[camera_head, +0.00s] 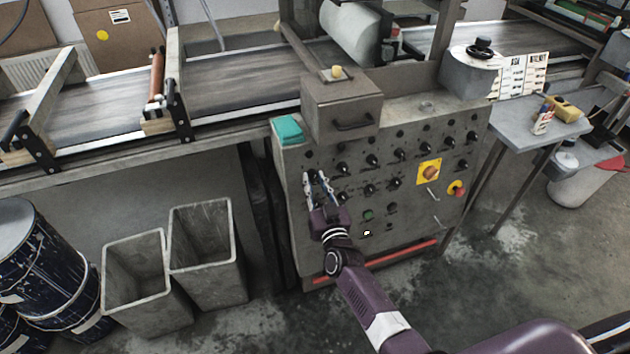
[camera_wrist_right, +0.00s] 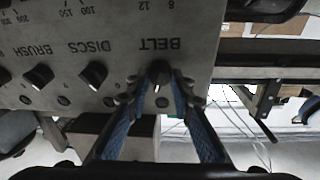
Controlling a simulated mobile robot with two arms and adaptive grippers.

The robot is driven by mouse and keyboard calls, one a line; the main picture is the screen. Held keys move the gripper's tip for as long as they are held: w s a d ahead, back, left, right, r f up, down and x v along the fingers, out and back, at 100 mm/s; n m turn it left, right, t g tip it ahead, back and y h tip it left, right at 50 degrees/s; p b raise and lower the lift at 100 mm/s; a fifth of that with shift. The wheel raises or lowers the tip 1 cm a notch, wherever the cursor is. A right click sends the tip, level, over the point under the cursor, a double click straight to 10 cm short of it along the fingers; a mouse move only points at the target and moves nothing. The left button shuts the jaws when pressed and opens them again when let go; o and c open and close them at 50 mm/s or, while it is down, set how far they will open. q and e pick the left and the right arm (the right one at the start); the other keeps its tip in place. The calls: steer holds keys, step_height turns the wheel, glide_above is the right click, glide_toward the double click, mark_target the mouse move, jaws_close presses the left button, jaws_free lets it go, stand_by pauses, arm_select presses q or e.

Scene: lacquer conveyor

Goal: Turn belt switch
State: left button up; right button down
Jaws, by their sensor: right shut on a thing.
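The belt switch (camera_wrist_right: 159,72) is a black rotary knob under the printed word BELT, which appears upside down in the right wrist view. It sits on the grey control panel (camera_head: 410,218). My right gripper (camera_head: 320,186) is at the panel's upper left. In the right wrist view its two blue-padded fingers (camera_wrist_right: 158,88) flank the knob and are shut on it. In the head view the gripper largely hides this knob. My left gripper is not in view.
DISCS (camera_wrist_right: 94,74) and BRUSH (camera_wrist_right: 39,76) knobs sit beside the belt switch. A yellow-backed switch (camera_head: 429,172) and red stop button (camera_head: 456,188) are at the panel's right. A conveyor belt (camera_head: 240,83) runs behind. Grey bins (camera_head: 205,245) stand left.

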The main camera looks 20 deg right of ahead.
steer(key=shift+m+h, duration=0.3)
steer(key=shift+m, duration=1)
steer(key=c, duration=1.7)
jaws_free()
steer(key=s, duration=0.8)
steer(key=s+a, duration=0.1)
steer(key=s, duration=0.3)
steer(key=shift+r, duration=0.1)
